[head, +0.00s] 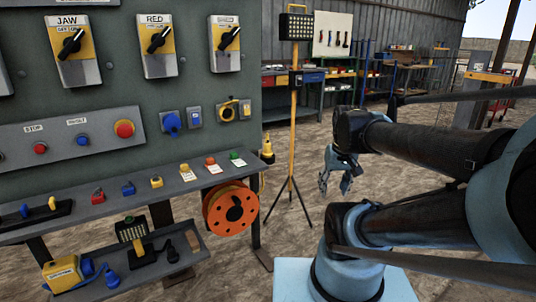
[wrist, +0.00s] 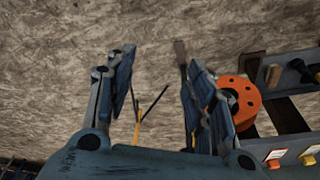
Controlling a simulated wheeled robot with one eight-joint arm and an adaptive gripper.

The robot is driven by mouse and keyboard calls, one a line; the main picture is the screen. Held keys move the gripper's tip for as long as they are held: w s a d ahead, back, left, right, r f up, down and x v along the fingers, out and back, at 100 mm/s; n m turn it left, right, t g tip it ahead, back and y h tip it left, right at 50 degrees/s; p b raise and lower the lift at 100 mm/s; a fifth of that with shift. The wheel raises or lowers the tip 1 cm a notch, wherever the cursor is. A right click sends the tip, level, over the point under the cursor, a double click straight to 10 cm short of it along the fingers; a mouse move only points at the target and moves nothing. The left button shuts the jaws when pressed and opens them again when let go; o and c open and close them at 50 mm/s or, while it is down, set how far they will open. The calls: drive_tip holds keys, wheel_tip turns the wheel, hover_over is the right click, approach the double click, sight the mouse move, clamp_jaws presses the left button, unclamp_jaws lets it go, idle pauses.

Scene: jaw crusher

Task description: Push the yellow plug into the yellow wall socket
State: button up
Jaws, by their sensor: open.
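The yellow wall socket (head: 226,112) is on the dark green panel, right of a blue socket, with a dark part across its face. My gripper (head: 337,182) is open and empty, hanging with fingers down to the right of the panel and apart from both. In the wrist view my gripper (wrist: 158,95) shows spread fingers with only distant ground and tripod legs between them. Neither socket nor plug is clear there.
An orange cable reel (head: 230,208) hangs under the bench shelf (head: 70,208), which holds small coloured parts. A yellow tripod lamp (head: 293,110) stands between panel and gripper. A lower shelf holds a yellow box (head: 62,274). Ground around the tripod is open.

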sight(268, 142)
drive_tip(key=w+a+r+n, duration=0.2)
drive_tip(key=w+a+r, duration=0.2)
drive_tip(key=w, duration=0.6)
drive_tip(key=w+a+r+n+y, duration=0.1)
drive_tip(key=w+a+r, duration=0.4)
drive_tip(key=w+a, duration=0.3)
drive_tip(key=w+a+r+n+t+y, duration=0.1)
drive_tip(key=w+a+r, duration=0.4)
drive_tip(key=w, duration=0.7)
drive_tip(key=shift+w+a+r+n, duration=0.25)
drive_tip(key=shift+a+n, duration=0.55)
drive_tip(key=shift+a, duration=0.2)
drive_tip(key=shift+f, duration=0.15)
drive_tip(key=x, duration=1.2)
drive_tip(key=shift+w+a, duration=0.1)
drive_tip(key=shift+a, duration=0.05)
drive_tip(key=shift+w+x, duration=0.15)
drive_tip(key=shift+x, duration=1.15)
drive_tip(key=shift+w+x, duration=0.1)
drive_tip(key=shift+x, duration=1.15)
drive_tip(key=shift+a, duration=0.2)
